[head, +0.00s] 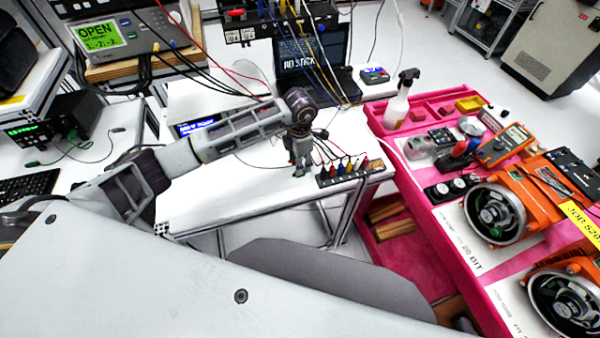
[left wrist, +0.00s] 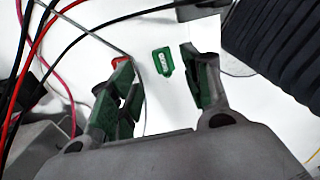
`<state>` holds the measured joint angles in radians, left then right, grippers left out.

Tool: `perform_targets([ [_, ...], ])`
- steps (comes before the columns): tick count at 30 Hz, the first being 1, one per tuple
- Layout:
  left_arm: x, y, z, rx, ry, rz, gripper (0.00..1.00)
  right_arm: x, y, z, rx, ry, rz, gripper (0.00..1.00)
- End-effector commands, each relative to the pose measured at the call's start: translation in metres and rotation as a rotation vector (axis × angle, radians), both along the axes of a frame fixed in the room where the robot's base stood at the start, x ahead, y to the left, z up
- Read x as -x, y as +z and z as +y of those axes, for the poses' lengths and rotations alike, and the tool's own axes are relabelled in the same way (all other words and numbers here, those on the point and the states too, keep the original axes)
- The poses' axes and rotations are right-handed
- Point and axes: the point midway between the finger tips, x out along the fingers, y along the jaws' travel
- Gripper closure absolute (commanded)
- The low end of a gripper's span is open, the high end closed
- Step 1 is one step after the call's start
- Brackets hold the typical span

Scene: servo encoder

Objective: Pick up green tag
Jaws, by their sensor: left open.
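The green tag (left wrist: 163,61) is small and flat, with a pale marking on its face. It lies on the white table in the left wrist view. My left gripper (left wrist: 156,66) is open, with its green-padded fingers on either side of the tag in that view. No contact with the tag shows, and the height above it is hard to tell. In the head view my left gripper (head: 300,168) points down over the white table (head: 250,190). The tag cannot be made out there. My right gripper is not in view.
A block with coloured plugs (head: 348,172) stands right of my left gripper. A laptop (head: 312,55) is behind it. Red and black cables (left wrist: 40,45) run close to the fingers. A pink cart (head: 400,225) with orange units stands at right. The table's front left is clear.

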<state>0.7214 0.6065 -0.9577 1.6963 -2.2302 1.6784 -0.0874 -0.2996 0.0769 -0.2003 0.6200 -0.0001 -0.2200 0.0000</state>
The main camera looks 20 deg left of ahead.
Motion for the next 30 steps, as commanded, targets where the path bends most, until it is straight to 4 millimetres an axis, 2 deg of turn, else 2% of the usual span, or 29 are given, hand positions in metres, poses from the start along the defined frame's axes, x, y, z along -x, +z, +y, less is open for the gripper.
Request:
perform_targets([
  [6,0.003,-0.021,-0.006,0.002,-0.001,0.005,0.52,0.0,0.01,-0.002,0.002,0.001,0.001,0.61],
  [13,0.002,-0.041,-0.006,0.001,0.0,0.002,0.52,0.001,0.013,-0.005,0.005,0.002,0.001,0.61],
  [28,0.002,-0.044,-0.005,0.001,0.0,0.0,0.52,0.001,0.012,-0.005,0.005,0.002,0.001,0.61],
  [30,0.002,-0.044,-0.005,0.001,0.0,0.0,0.58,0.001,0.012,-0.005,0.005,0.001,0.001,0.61],
])
